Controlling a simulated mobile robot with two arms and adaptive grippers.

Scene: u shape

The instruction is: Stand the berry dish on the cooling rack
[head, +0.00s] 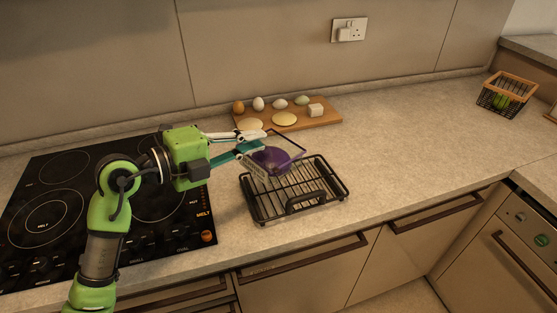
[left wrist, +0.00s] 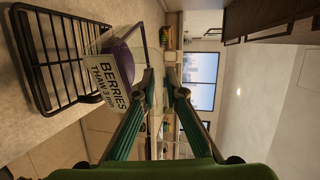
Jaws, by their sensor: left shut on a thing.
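The berry dish (head: 272,160) is a clear dish with purple contents. In the head view it is over the back left part of the black wire cooling rack (head: 329,197). The left wrist view shows the dish's label, "BERRIES THAW 3 min" (left wrist: 110,80), with the rack (left wrist: 50,75) beside it in the turned picture. I cannot tell whether the dish touches the bars. My left gripper (head: 260,142) is shut on the dish at its back left side, and its fingers (left wrist: 163,82) also show in the left wrist view. My right gripper is in neither view.
A wooden board (head: 325,119) with eggs, flat pale rounds and a pale block lies behind the rack. A black hob (head: 50,185) is at the left. A wire basket (head: 505,95) stands far right. The counter right of the rack is clear; its front edge runs close before the rack.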

